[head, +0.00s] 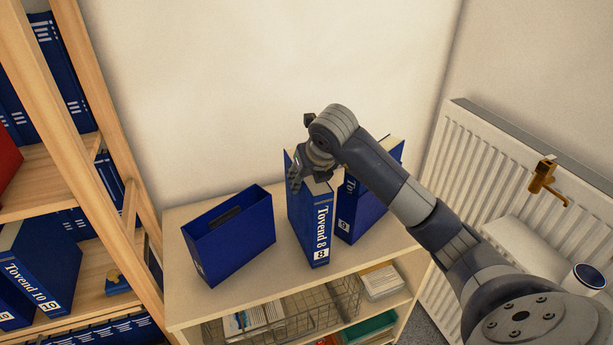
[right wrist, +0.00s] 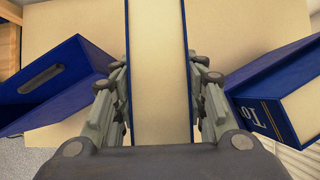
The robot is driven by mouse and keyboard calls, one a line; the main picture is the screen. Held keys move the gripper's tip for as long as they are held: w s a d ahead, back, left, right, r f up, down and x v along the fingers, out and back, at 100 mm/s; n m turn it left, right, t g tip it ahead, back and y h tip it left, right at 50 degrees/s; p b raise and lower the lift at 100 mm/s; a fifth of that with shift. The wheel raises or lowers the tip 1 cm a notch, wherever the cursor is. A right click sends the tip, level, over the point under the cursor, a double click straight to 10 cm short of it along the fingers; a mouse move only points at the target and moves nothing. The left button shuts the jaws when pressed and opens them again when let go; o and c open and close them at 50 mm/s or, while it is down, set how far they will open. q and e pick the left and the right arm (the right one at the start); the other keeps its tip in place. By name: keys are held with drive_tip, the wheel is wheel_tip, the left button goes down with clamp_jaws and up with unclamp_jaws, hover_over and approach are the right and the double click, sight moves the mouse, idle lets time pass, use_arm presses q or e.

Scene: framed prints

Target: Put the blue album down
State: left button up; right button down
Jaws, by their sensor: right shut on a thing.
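The blue album labelled "Tovend 8" (head: 311,222) is upright, spine facing the front, above or on the light cabinet top (head: 190,296). I cannot tell whether its lower edge touches the surface. My right gripper (head: 309,178) comes over it from above and is shut on its upper part. In the right wrist view the album's pale page side (right wrist: 157,40) lies between the two fingers (right wrist: 158,85). My left gripper is not in view.
An empty blue slipcase (head: 232,238) stands left of the album. Another blue album (head: 358,212) stands close on its right, partly behind my arm. A wooden bookshelf (head: 75,120) is at the left, a white radiator (head: 475,160) at the right. A wire basket (head: 283,316) sits below.

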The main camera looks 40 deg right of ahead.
drive_tip(key=c, duration=1)
unclamp_jaws()
drive_tip(key=shift+f, duration=0.1)
drive_tip(key=shift+o, duration=0.2)
drive_tip(key=b+v, duration=0.1)
drive_tip(key=v, duration=1)
drive_tip(key=shift+b, duration=0.35)
drive_tip(key=shift+s+r, duration=0.3)
drive_tip(key=shift+r, duration=0.2)
drive_tip(key=shift+a, duration=0.1)
